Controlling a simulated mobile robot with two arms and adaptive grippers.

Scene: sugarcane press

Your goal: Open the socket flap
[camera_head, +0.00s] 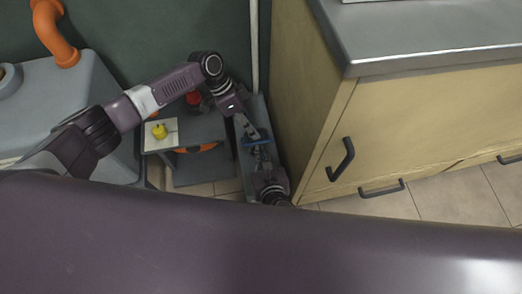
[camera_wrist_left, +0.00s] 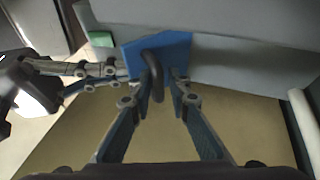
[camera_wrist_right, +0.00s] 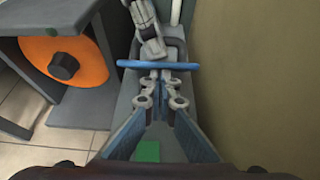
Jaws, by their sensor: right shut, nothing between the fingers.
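The blue flap (camera_head: 257,141) sits on a grey unit in the narrow gap beside the cabinet. In the left wrist view it is a tilted blue plate (camera_wrist_left: 178,50) with a curved black handle (camera_wrist_left: 156,75). My left gripper (camera_wrist_left: 165,78) has its fingertips at the plate, parted, with the handle in line between them; whether they grip it is unclear. My right gripper (camera_wrist_right: 160,76) is shut and empty, its tips at the blue plate (camera_wrist_right: 132,64), seen nearly edge-on. It also shows in the left wrist view, fingers reaching the plate's left edge. The socket itself is hidden.
The beige cabinet (camera_head: 420,125) with black handles stands close to the right. On the left are a grey machine (camera_head: 70,95) with an orange pipe (camera_head: 54,32), and a grey stand with an orange disc (camera_wrist_right: 75,62). Free room around the grippers is tight.

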